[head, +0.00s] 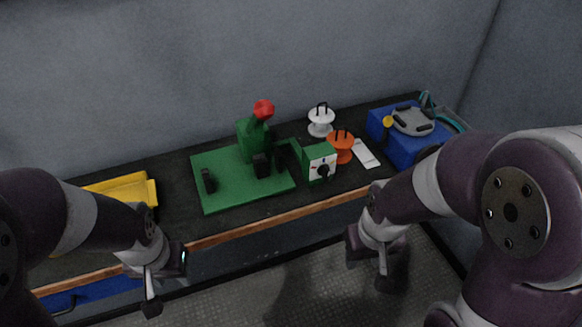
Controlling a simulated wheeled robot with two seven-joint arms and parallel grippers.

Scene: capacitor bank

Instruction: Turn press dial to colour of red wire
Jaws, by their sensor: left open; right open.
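The green press (242,175) stands on the dark workbench, with a red knob (263,109) on top. Its dial (324,170) is a black knob on a white face with small coloured marks, on the front of a green box at the press's right side. The mark it points to is too small to tell. No red wire can be made out. My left gripper (166,277) is open and empty in front of the bench, left of the press. My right gripper (368,262) hangs in front of the bench, below and right of the dial, apart from it.
A yellow tray (126,190) is at the bench's left. A white spool (321,121), an orange spool (341,143) and a white card (366,154) lie right of the press. A blue case (404,150) with a grey device stands at the right end.

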